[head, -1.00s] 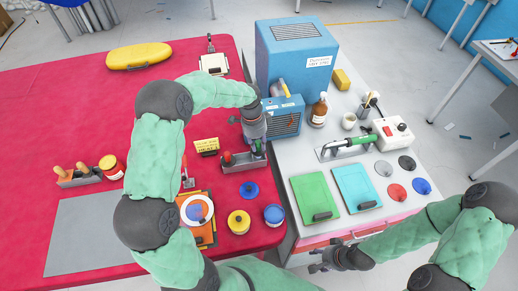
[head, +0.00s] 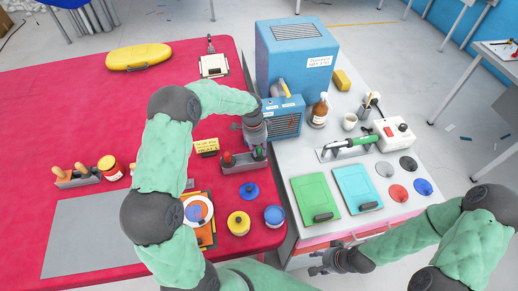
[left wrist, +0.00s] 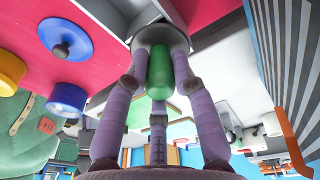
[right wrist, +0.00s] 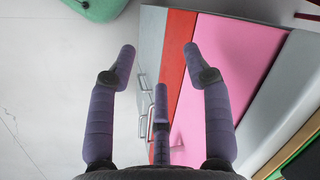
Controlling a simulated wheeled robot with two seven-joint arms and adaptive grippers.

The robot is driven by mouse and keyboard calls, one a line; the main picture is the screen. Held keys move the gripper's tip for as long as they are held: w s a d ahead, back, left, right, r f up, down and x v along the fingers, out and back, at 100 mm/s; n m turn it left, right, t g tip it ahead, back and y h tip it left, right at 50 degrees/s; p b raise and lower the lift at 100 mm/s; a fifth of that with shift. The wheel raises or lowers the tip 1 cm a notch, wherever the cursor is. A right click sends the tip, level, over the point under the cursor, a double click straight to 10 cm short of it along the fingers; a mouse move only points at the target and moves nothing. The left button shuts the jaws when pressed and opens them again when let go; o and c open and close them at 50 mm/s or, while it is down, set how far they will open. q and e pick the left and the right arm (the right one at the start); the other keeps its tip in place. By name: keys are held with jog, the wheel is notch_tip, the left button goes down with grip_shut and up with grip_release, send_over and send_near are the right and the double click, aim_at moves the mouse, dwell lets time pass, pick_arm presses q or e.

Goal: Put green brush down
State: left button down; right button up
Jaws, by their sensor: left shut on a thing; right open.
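The green brush shows in the left wrist view as a green handle (left wrist: 160,75) between the fingers, with a pale round part at its far end. My left gripper (head: 258,150) is shut on it at the grey rack (head: 240,166), near the right edge of the red table. In the head view the hand mostly hides the brush, so I cannot tell whether it is seated in the rack. A red-knobbed brush (head: 227,158) stands at the rack's left end. My right gripper (head: 318,264) is open and empty, low in front of the pink-fronted cabinet; it also shows in the right wrist view (right wrist: 160,65).
The blue machine (head: 285,118) stands close behind and right of the rack. Blue (head: 249,190) and yellow (head: 239,222) round tubs sit in front of it. Green (head: 315,196) and cyan (head: 357,187) boards lie on the white bench. Red table surface is free at the back left.

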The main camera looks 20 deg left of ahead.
pick_arm(q)
jog(key=shift+f, duration=0.3)
jog(key=c, duration=1)
grip_release()
jog(key=shift+r, duration=0.1)
jog(key=shift+r, duration=0.2)
jog(key=r, duration=0.4)
jog(key=a+r+p, duration=0.1)
jog(key=r, duration=0.3)
jog(key=r+p, duration=0.1)
jog(key=r, duration=0.3)
jog(key=shift+s+a+r, duration=0.1)
jog(key=shift+a+r, duration=0.15)
jog(key=shift+a, duration=0.1)
